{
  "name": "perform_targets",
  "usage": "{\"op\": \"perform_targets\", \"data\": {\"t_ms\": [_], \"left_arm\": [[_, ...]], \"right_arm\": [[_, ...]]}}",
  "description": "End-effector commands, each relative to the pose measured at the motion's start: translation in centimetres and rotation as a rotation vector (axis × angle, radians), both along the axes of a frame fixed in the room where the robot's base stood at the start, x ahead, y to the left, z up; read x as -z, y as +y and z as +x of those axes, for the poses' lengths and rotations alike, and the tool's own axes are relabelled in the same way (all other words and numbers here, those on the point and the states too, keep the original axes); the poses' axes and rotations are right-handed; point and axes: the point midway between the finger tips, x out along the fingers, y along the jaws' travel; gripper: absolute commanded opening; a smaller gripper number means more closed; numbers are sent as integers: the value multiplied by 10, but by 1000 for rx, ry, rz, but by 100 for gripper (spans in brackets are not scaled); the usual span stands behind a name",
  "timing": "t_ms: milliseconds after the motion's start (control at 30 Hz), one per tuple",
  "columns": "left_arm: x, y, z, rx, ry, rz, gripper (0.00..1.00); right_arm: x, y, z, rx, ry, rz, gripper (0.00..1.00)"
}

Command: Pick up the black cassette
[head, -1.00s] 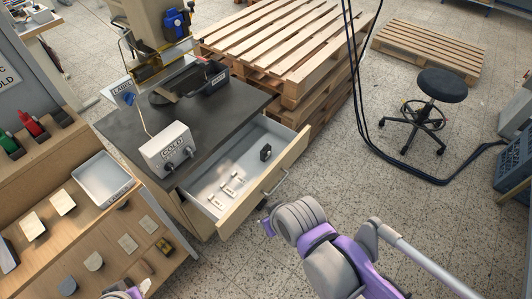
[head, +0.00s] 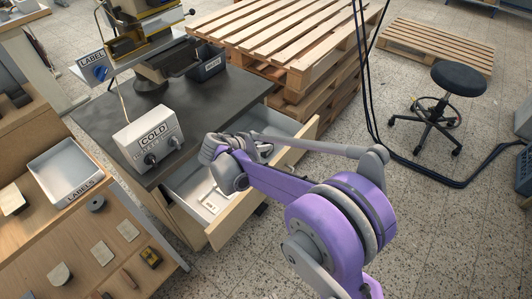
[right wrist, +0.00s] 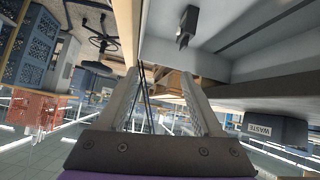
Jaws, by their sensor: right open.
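The black cassette (right wrist: 187,27) shows in the right wrist view as a small dark block on the pale floor of the open drawer (right wrist: 235,45). In the head view the drawer (head: 235,220) has a light wooden front, and my right arm covers much of its inside. I cannot make out the cassette clearly there. My right gripper (head: 240,148) is over the drawer. In the right wrist view its two fingers (right wrist: 164,84) are apart with nothing between them, and the cassette is clear of them. My left gripper is not in view.
A COLD control box (head: 148,138) stands on the dark bench top (head: 100,112), behind the drawer's left part. Stacked pallets (head: 290,45) stand behind. A LABELS tray (head: 62,172) is at left.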

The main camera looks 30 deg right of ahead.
Motion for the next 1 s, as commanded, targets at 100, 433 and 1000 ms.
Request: {"op": "perform_targets", "data": {"t_ms": [100, 433, 1000], "left_arm": [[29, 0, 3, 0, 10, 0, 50], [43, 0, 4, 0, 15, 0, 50], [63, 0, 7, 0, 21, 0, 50]], "right_arm": [[44, -3, 35, 71, -95, -55, 68], [70, -13, 62, 135, -203, -103, 68], [109, -66, 84, 134, -200, -100, 68]]}}
